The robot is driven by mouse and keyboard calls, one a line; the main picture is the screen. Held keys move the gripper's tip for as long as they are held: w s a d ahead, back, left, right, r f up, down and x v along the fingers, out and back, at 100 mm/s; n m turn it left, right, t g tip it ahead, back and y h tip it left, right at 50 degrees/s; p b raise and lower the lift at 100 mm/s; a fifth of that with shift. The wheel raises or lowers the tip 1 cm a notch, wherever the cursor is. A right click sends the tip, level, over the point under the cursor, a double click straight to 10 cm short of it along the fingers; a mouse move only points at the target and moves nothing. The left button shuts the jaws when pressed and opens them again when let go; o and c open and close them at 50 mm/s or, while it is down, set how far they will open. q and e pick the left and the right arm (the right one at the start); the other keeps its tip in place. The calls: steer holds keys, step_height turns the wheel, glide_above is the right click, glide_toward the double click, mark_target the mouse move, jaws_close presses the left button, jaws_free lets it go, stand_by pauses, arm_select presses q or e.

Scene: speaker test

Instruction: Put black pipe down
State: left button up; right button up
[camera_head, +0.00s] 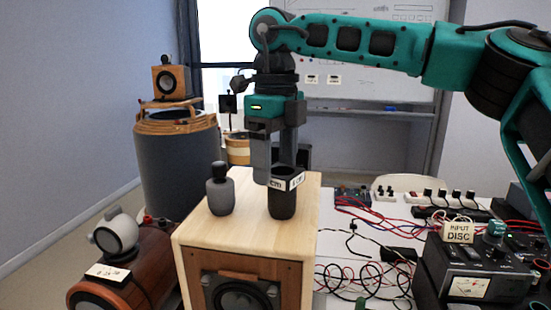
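The black pipe (283,203), a short dark upright cylinder with an open top and a white label near its rim, appears to rest on the pale wooden top of a speaker box (245,225). My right gripper (277,170) points down right at the pipe's rim. Its two fingers are apart, one beside the rim's left side and one at or behind the rim. The rim and label hide the fingertips, so I cannot tell whether they grip the pipe. My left gripper is not in view.
A grey bottle-shaped object (220,190) stands just left of the pipe. A brown cylinder speaker (128,270) lies at lower left, a tall grey speaker (178,165) behind. Cables, a power strip (412,194) and a black metered device (470,275) crowd the right.

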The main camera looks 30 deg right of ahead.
steer(key=shift+o, duration=1)
step_height(320, 180, up, 12)
steer(key=p, duration=0.1)
steer(key=shift+p, duration=0.3)
